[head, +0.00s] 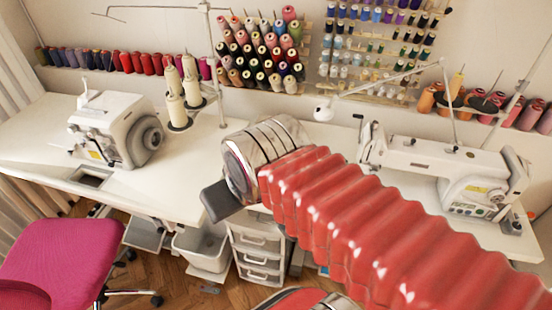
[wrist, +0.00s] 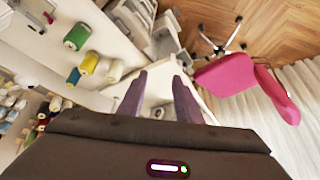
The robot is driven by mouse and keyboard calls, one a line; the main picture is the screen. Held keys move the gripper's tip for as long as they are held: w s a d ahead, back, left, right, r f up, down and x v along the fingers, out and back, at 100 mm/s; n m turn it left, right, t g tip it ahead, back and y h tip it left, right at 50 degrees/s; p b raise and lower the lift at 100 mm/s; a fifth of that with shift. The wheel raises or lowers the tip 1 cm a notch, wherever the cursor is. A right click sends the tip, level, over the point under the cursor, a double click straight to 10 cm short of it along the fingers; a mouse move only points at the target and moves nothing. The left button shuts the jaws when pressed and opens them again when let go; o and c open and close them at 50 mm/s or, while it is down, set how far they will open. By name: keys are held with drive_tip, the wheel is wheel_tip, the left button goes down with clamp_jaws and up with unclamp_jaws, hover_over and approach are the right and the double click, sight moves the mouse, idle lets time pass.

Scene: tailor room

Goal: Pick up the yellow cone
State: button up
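A yellow cone (wrist: 89,63) of thread is in the upper left of the wrist view, on a white surface between a green cone (wrist: 76,36) and a small blue-and-yellow spool (wrist: 74,77). A pale spool (wrist: 115,70) is close on its right. I cannot pick out this yellow cone in the head view; my red arm covers part of the table there. My gripper (wrist: 160,76) has its two fingers apart with nothing held between them. The cone is left of the fingers in the wrist view, clear of them. In the head view, one dark finger shows in front of the table edge.
A white serger (head: 118,130) with cream cones (head: 176,108) stands left, a sewing machine (head: 445,165) right. Racks of spools (head: 262,52) line the back wall. A pink chair (head: 62,258), drawers (head: 258,258) and a bin (head: 203,248) stand below the table.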

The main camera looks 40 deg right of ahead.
drive_tip(key=shift+o, duration=0.2)
